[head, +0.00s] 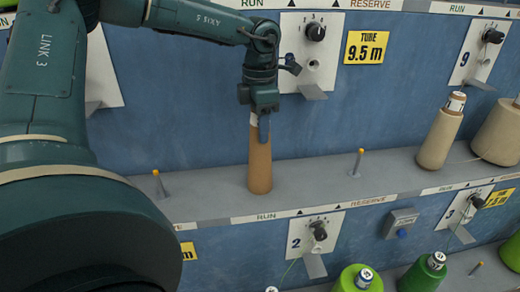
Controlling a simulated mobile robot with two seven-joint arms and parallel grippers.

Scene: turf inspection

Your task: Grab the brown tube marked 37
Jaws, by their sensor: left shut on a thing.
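My left gripper (263,125) comes down from above and is shut on the top of a brown tube (260,165). The tube is a plain, slightly tapered cone, upright, with its wide end down at the grey shelf (310,175). I cannot tell whether its base touches the shelf. A bit of white label shows at its top beside the fingers, but the number is hidden. My right gripper is not in view.
Yellow-tipped pegs (357,162) and (160,183) stand on the shelf on either side. Beige cones (440,138) and (500,135) stand at the right. Green spools (425,275) sit below. A panel with knob and metal plate (312,50) is behind the gripper.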

